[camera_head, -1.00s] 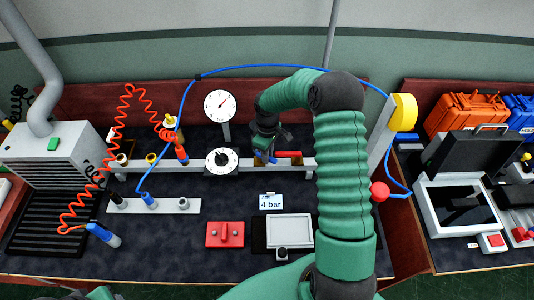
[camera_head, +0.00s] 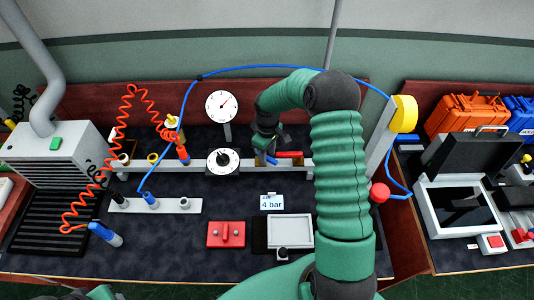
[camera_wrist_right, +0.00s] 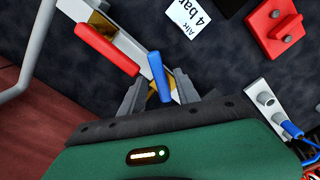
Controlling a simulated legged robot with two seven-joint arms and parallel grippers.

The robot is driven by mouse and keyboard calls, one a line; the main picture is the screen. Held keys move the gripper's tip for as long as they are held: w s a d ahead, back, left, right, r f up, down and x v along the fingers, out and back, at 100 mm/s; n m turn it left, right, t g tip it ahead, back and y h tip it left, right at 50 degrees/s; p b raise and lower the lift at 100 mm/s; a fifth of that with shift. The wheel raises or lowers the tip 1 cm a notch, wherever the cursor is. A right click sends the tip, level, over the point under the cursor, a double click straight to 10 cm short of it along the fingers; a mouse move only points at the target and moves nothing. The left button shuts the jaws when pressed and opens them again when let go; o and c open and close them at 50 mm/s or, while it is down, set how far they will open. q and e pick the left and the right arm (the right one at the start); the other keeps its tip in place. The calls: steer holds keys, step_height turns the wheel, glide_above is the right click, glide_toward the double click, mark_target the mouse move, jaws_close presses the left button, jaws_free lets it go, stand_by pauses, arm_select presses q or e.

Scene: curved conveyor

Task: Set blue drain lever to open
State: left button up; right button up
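The blue drain lever (camera_wrist_right: 157,76) shows in the right wrist view, slanted across the pale rail. It also shows as a small blue piece (camera_head: 271,160) in the head view, partly hidden by my right gripper. My right gripper (camera_wrist_right: 160,92) has its fingers apart, one on each side of the blue lever's near end. Gaps seem to show beside the lever; contact is hard to tell. In the head view my right gripper (camera_head: 264,148) is at the rail, right of the dials. My left gripper is not visible.
A red lever (camera_wrist_right: 107,49) lies along the rail beside the blue one. A "4 bar" card (camera_head: 272,202), a red block (camera_head: 226,234) and a grey-framed panel (camera_head: 290,231) lie in front. A dial (camera_head: 223,161) stands left of my right gripper.

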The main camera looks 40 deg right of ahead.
step_height(320, 180, up, 17)
stand_by(0.4)
steer(key=shift+f, duration=0.15)
